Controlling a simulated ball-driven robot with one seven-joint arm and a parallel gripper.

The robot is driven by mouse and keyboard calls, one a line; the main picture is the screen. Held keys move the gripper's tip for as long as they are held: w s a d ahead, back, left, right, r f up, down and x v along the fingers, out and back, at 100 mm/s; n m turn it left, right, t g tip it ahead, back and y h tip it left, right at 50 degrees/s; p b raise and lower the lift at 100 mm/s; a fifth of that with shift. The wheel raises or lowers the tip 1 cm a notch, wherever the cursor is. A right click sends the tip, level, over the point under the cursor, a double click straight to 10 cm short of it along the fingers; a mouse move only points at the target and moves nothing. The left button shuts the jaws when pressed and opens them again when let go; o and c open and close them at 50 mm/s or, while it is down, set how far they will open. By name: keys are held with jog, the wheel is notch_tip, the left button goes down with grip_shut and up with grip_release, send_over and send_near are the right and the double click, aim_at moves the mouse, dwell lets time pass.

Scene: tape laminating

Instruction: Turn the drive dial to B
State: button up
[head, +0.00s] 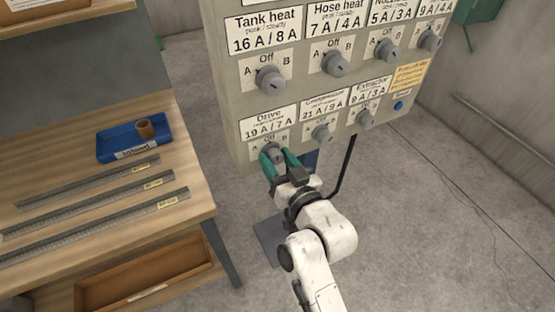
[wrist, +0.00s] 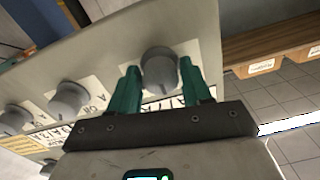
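The drive dial (head: 270,151) is a grey knob at the lower left of the panel, under the label "Drive 19 A / 7 A". In the wrist view the dial (wrist: 160,70) sits between the fingertips (wrist: 160,75), one on each side. The fingers look open, with no clear contact with the knob.
The compressor dial (head: 322,132) and extractor dial (head: 365,119) are to the right in the same row; a blue button (head: 398,105) is beyond. Larger dials, such as tank heat (head: 270,78), are above. A wooden bench (head: 190,200) with a blue tray (head: 112,149) stands left.

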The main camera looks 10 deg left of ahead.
jog(key=c, duration=0.7)
jog(key=m+p, duration=0.2)
jog(key=m, duration=0.2)
jog(key=shift+r, duration=0.1)
jog(key=shift+m+p, duration=1.15)
jog(key=shift+m, duration=1.25)
jog(key=o, duration=1.1)
jog(key=shift+c, duration=0.2)
jog(key=shift+s, duration=0.1)
